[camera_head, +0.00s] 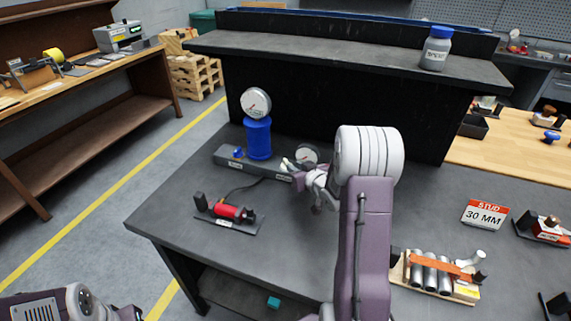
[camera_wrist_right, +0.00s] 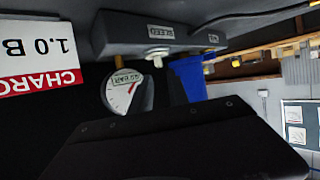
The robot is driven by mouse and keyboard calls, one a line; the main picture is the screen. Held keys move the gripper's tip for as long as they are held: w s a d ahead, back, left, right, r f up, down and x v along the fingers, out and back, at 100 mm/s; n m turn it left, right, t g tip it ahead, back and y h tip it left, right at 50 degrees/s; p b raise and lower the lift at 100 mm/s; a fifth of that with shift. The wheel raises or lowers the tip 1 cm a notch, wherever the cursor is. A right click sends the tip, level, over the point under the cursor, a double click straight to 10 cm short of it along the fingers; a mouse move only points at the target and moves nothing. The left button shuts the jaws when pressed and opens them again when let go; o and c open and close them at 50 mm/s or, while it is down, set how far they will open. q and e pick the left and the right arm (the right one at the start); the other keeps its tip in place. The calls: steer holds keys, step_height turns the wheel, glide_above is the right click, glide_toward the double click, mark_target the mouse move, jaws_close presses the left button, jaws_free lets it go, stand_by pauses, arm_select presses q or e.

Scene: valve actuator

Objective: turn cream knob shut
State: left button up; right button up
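The cream knob (camera_wrist_right: 157,56) sticks out of the grey block (camera_wrist_right: 125,33) beside a label reading BLEED, in the right wrist view, which is upside down. In the head view a small cream spot, likely this knob (camera_head: 286,164), shows at the right end of the block (camera_head: 232,163). My right gripper (camera_head: 305,178) is just right of it, partly blended with its wrist. Its fingertips are too small to tell open from shut, or whether they touch the knob. My left arm shows only at the lower left corner, its fingers out of frame.
A blue cylinder (camera_head: 258,138) with a gauge (camera_head: 255,103) stands on the block. A second gauge (camera_head: 307,154) is behind my right gripper. A red cylinder (camera_head: 228,211) lies in front. A raised shelf (camera_head: 340,57) backs the bench. The front-middle bench is clear.

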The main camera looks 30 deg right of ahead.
mark_target(287, 162)
steer(key=x, duration=0.7)
steer(key=shift+s, duration=0.1)
jaws_close()
